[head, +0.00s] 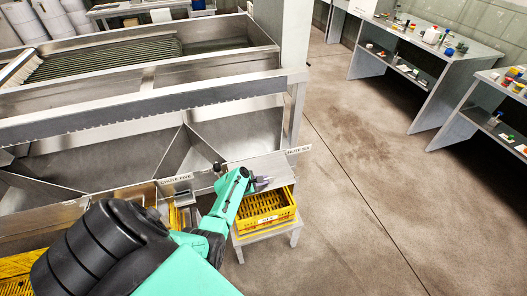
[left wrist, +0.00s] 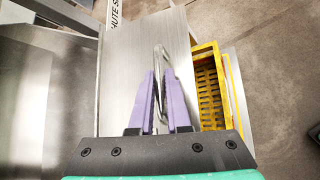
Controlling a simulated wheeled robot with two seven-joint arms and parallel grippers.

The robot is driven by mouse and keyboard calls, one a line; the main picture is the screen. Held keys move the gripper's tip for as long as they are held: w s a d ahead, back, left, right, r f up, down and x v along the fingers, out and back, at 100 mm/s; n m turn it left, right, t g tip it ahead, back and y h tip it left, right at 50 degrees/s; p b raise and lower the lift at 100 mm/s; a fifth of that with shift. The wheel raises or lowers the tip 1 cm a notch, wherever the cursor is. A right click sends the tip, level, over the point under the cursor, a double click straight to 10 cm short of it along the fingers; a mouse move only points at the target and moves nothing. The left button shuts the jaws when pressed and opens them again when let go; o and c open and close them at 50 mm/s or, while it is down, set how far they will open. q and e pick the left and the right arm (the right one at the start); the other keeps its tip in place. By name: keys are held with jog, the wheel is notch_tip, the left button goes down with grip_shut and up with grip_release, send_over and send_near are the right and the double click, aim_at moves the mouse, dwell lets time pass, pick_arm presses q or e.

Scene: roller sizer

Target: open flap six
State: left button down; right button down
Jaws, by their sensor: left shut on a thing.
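Flap six is a flat metal plate (left wrist: 138,60) at the mouth of the chute labelled "CHUTE SIX" (head: 297,150). In the head view the flap (head: 275,166) lies sloping just above a yellow crate. My left gripper (head: 265,183) is at the flap's front part. In the left wrist view its purple fingers (left wrist: 161,95) are shut on the flap's wire-like metal handle (left wrist: 159,56), which stands up from the plate. The lower part of the handle is between the fingers. My right gripper is in neither view.
The yellow crate (head: 262,222) sits on a small metal stand (head: 293,232) below the flap and also shows in the left wrist view (left wrist: 206,62). Chute five's label (head: 176,179) is to the left. Open floor (head: 370,190) lies right, before the shelved workbenches (head: 455,62).

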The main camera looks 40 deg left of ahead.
pick_arm(q)
jog(key=shift+w+a+r, duration=0.1)
jog(key=shift+r, duration=0.05)
jog(key=c, duration=0.9)
grip_release()
jog(key=shift+s+r, duration=0.2)
jog(key=shift+s, duration=0.1)
jog(key=p+v, duration=0.3)
jog(key=v, duration=1.1)
jog(key=shift+f+p, duration=0.15)
jog(key=shift+p, duration=0.15)
